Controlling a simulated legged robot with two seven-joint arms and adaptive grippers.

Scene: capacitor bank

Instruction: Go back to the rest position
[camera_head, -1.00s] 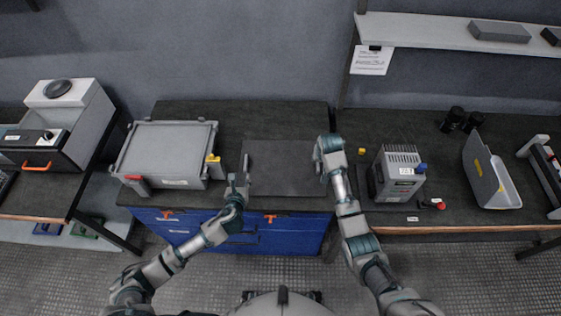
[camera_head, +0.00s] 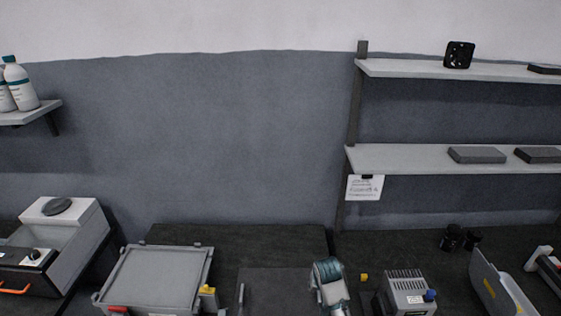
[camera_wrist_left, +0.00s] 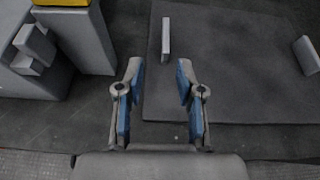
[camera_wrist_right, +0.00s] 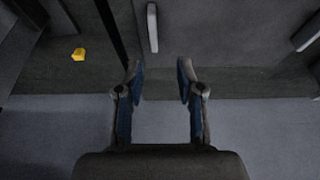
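My left gripper (camera_wrist_left: 160,78) is open in the left wrist view, with nothing between its blue-padded fingers. It is over the bench beside a dark flat mat (camera_wrist_left: 235,75). My right gripper (camera_wrist_right: 160,78) is open and empty in the right wrist view. My left arm is almost wholly below the picture in the head view.
A grey lidded case (camera_head: 155,277) with red and yellow latches stands left of the mat. A ribbed grey device (camera_head: 407,292) and an open grey bin (camera_head: 492,285) stand on the right. Shelves (camera_head: 440,158) hang above. The wall between the shelves is clear.

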